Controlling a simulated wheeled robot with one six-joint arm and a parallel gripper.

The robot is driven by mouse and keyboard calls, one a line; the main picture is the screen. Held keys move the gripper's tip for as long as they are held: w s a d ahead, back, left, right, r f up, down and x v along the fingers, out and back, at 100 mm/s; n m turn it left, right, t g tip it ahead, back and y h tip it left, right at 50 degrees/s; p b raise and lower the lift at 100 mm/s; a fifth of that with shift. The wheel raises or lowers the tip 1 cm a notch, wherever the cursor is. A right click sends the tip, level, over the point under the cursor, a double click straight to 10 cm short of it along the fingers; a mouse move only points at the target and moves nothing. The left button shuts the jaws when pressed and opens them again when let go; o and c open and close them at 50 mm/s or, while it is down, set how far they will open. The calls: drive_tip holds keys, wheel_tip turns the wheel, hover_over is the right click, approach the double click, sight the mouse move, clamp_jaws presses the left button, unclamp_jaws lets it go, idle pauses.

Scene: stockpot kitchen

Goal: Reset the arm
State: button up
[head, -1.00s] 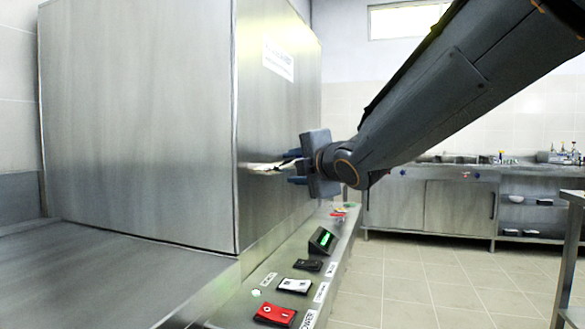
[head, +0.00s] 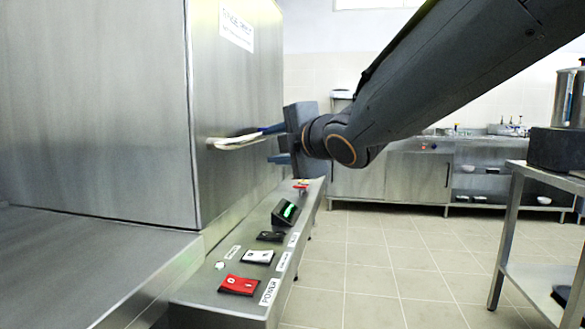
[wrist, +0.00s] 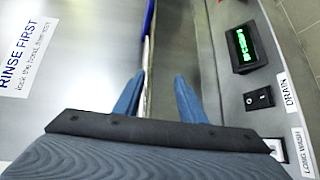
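My gripper (head: 273,144) is at the end of my arm, beside the side face of the big steel hood machine (head: 95,110). Its two blue fingers stand apart with nothing visible between them; in the wrist view the gap between the fingertips (wrist: 157,88) shows bare metal. The hood's bar handle (head: 235,142) sticks out by the upper finger in the head view. In the wrist view a thin pale bar lies just past the left fingertip. I cannot tell whether finger and handle touch.
Below my gripper runs a control ledge with a red power switch (head: 239,285), a white switch (head: 258,256), a black switch (head: 270,236) and a green display (head: 287,212). A steel table (head: 515,215) with a pot (head: 570,98) stands right. The tiled floor between is clear.

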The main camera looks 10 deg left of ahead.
drive_tip(key=d+f+m+g+h, duration=0.3)
drive_tip(key=d+f+m+h, duration=0.4)
drive_tip(key=d+f+m, duration=0.9)
drive_tip(key=s+d+f+m+g+h, duration=0.1)
drive_tip(key=s+d+f+m+g, duration=0.35)
drive_tip(key=s+d+f, duration=0.55)
drive_tip(key=s+d+f+m+g+h, duration=0.25)
drive_tip(key=s+d+f+m, duration=0.45)
drive_tip(key=f, duration=0.4)
drive_tip(key=s+a+r+n+g+y, duration=0.1)
drive_tip(key=s+a+r+n, duration=0.15)
drive_tip(key=s+a, duration=0.45)
drive_tip(key=s+a+r+n+g, duration=0.25)
drive_tip(key=s+a, duration=0.25)
drive_tip(key=a, duration=0.4)
drive_tip(key=d+r+m+p, duration=0.4)
drive_tip(key=d+r+p, duration=1)
drive_tip(key=p, duration=1)
drive_tip(key=shift+s+d+r+t, duration=0.35)
drive_tip(key=shift+s+r+t, duration=0.1)
drive_tip(key=shift+r, duration=1.85)
